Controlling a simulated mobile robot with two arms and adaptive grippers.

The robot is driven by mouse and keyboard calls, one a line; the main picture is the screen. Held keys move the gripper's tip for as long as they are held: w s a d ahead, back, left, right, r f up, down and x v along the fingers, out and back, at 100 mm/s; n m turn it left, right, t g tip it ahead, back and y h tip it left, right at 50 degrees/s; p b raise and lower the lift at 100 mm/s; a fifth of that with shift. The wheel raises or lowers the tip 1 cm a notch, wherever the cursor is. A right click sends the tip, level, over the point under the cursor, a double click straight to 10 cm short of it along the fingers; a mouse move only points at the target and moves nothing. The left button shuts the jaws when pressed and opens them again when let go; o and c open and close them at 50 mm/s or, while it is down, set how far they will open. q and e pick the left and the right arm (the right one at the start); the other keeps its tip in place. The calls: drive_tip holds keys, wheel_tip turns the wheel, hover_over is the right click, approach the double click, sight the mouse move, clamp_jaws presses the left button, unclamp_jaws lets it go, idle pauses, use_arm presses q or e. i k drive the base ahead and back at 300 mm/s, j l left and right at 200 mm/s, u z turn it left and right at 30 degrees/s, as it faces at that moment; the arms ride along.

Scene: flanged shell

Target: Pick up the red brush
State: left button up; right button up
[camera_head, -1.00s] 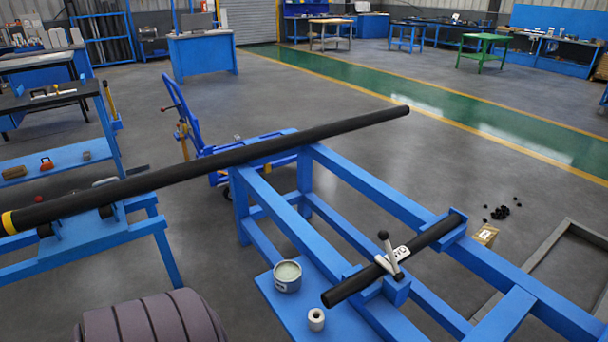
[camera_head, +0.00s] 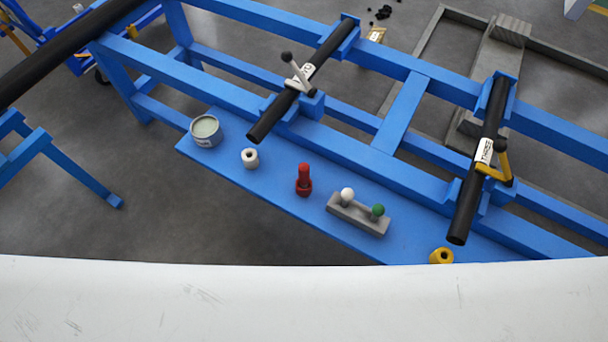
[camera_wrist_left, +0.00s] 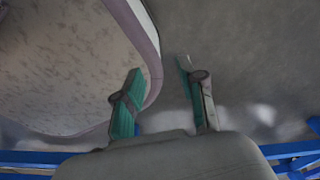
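A red brush (camera_head: 304,181) stands upright on the blue shelf (camera_head: 240,180) in the head view, between a white ring and a grey block with two knobs. Neither gripper shows in the head view. In the left wrist view my left gripper (camera_wrist_left: 163,85) has its two green-padded fingers apart with nothing between them. The brush is not in the left wrist view. My right gripper is not in any view.
A tin (camera_head: 206,131), a white ring (camera_head: 250,158), a grey block (camera_head: 358,215) and a yellow ring (camera_head: 441,256) stand on the shelf. Two black tubes (camera_head: 275,110) (camera_head: 470,200) are clamped above on the blue frame. A white surface (camera_head: 300,300) fills the bottom.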

sight(303, 168)
drive_tip(key=z, duration=2.4)
drive_tip(key=u, duration=2.4)
drive_tip(key=z, duration=0.9)
drive_tip(key=k+j+z, duration=0.15)
drive_tip(key=j, duration=0.2)
drive_tip(key=k+j+z, duration=0.15)
drive_tip(key=j, duration=0.2)
drive_tip(key=k+j+z, duration=0.2)
drive_tip(key=j, duration=0.15)
drive_tip(key=j+z, duration=0.15)
drive_tip(key=j, duration=0.15)
drive_tip(key=k, duration=0.05)
